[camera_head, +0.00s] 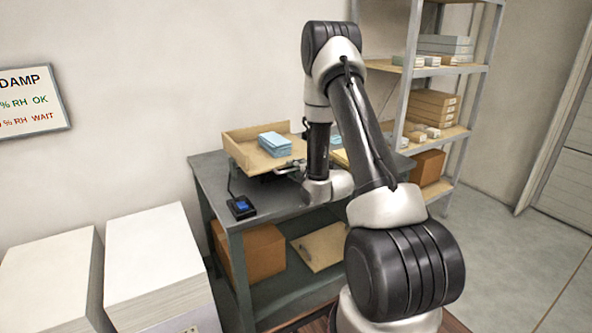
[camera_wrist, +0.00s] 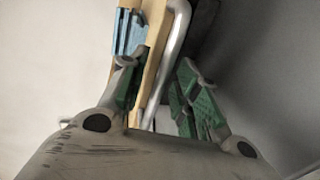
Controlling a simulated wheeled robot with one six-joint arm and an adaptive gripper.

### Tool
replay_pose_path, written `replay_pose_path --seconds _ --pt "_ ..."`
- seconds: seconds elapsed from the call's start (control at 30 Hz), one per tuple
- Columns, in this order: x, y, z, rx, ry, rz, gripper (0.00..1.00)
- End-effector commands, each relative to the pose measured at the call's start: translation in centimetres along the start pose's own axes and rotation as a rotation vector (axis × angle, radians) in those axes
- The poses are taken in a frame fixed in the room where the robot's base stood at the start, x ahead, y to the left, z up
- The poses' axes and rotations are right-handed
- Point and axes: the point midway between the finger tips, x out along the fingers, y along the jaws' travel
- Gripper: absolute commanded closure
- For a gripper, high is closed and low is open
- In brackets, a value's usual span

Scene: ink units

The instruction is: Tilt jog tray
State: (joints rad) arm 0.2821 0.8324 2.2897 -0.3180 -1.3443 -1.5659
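The jog tray (camera_head: 236,148) is a shallow light-wood tray at the back left of the grey table. A stack of blue sheets (camera_head: 275,144) lies in it. In the wrist view the tray's wooden edge (camera_wrist: 153,50) and the blue stack (camera_wrist: 128,35) show upper left, with a silver bar handle (camera_wrist: 176,42) along the edge. My gripper (camera_wrist: 159,68) has its green-padded fingers spread, with the bar between them and gaps visible. In the head view my gripper (camera_head: 284,170) is at the tray's front right, partly hidden by my arm. I cannot tell whether the tray is tilted.
A small black device with a blue screen (camera_head: 241,207) sits on the table's (camera_head: 214,181) front left. A shelf rack (camera_head: 440,75) with boxes stands right. White paper stacks (camera_head: 150,250) stand front left. A cardboard box (camera_head: 252,252) is below the tabletop.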

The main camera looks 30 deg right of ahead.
Motion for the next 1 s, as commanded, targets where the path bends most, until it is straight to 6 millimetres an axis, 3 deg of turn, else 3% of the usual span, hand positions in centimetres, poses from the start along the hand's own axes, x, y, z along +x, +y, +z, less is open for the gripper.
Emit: replay_pose_path --seconds 0.07,0.23,0.47,0.77,1.0 --pt "0.0 0.0 0.0 0.0 0.0 0.0 0.69" --pt "0.0 0.0 0.0 0.0 0.0 0.0 1.0" --pt "0.0 0.1 0.0 0.0 0.0 0.0 1.0" --pt "-0.1 4.4 0.0 -0.002 0.0 0.005 1.0" --pt "-0.1 5.0 0.1 -0.001 0.0 0.003 1.0"
